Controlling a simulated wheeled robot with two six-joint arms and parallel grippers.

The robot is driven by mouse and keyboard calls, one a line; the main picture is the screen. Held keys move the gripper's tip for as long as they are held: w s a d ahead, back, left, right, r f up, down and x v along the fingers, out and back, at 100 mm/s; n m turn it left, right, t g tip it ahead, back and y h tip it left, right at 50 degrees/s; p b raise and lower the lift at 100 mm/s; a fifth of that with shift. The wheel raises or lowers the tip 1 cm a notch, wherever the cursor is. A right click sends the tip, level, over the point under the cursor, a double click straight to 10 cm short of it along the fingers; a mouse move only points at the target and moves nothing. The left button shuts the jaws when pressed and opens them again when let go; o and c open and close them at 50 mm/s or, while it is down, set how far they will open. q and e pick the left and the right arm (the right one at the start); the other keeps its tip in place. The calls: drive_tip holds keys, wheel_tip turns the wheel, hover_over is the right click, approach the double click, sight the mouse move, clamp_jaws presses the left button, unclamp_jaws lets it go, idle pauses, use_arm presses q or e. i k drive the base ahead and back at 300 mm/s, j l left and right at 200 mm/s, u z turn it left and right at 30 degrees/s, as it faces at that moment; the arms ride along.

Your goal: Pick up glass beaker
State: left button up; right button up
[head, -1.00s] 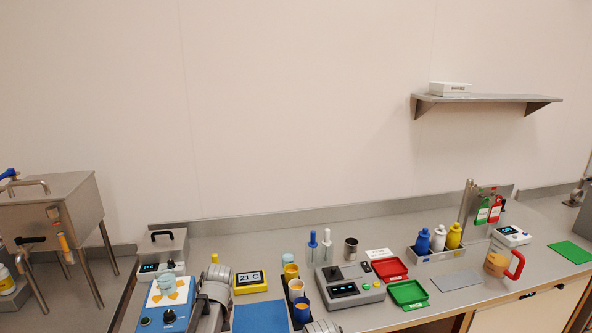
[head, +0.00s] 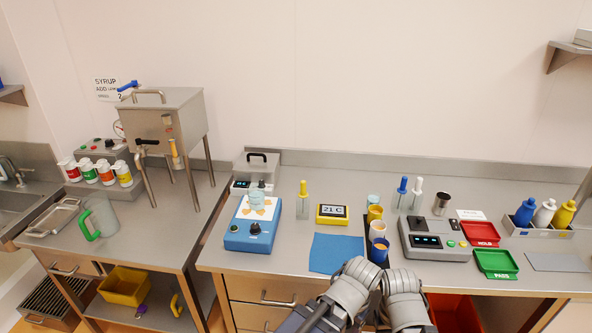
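No vessel is clearly marked as the glass beaker. A clear jug with a green handle (head: 101,216) stands on the left counter. My two grey arms show at the bottom centre, in front of the counter. Neither gripper's fingers can be seen, and nothing is seen held.
A blue mat (head: 336,253) lies on the counter right of the device. Stacked cups (head: 377,230) and a grey control box (head: 434,239) are farther right. A steel hopper (head: 165,120) stands left.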

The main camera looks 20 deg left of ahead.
sight(257, 194)
drive_tip(key=j+z, duration=0.15)
drive_tip(key=j, duration=0.25)
drive_tip(key=k+j+z, duration=0.1)
drive_tip(key=j, duration=0.3)
drive_tip(key=j+z, duration=0.15)
drive_tip(key=j, duration=0.25)
drive_tip(key=k+j+z, duration=0.15)
drive_tip(key=j, duration=0.25)
drive_tip(key=k+j+z, duration=0.15)
drive_tip(key=j, duration=0.2)
drive_tip(key=i+j, duration=0.1)
drive_tip(key=j, duration=0.2)
drive_tip(key=i+j, duration=0.15)
drive_tip(key=j, duration=0.15)
drive_tip(key=i+j, duration=0.1)
drive_tip(key=j, duration=0.2)
